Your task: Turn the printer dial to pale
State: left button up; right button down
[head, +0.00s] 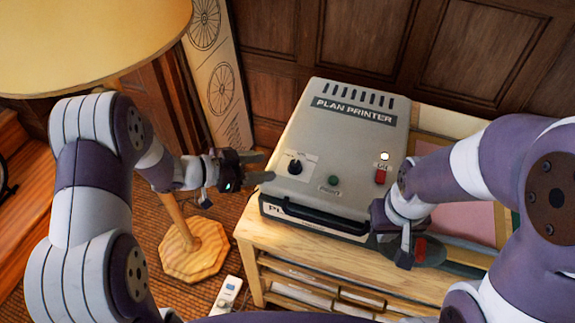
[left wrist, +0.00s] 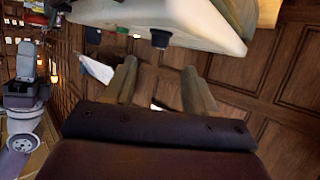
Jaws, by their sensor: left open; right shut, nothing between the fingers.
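The plan printer (head: 350,135) is a grey box on a light wooden table. Its black dial (head: 295,166) stands on a pale label plate at the left of the top face. The label words and the dial's setting are too small to read. My left gripper (head: 262,168) is open and empty, just left of the dial and apart from it. In the left wrist view, a dark knob (left wrist: 160,38), apparently the dial, stands out from the pale printer beyond the open fingers (left wrist: 160,88). My right gripper (head: 405,258) is shut and empty near the printer's front right corner.
A black handle bar (head: 325,217) runs along the printer's front. A lamp with a yellow shade (head: 90,40) stands at left.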

aim_at(294, 164)
pick_arm(q)
jog(key=x, duration=0.8)
jog(key=shift+s+d+r, duration=0.15)
jog(key=shift+s+d, duration=0.05)
jog(key=shift+d, duration=0.05)
jog(key=shift+w+d, duration=0.15)
jog(key=shift+w, duration=0.15)
pick_arm(e)
jog(key=shift+d+r, duration=0.15)
jog(key=shift+d, duration=0.05)
pick_arm(q)
jog(key=c, duration=1)
pick_arm(e)
jog(key=shift+d, duration=0.1)
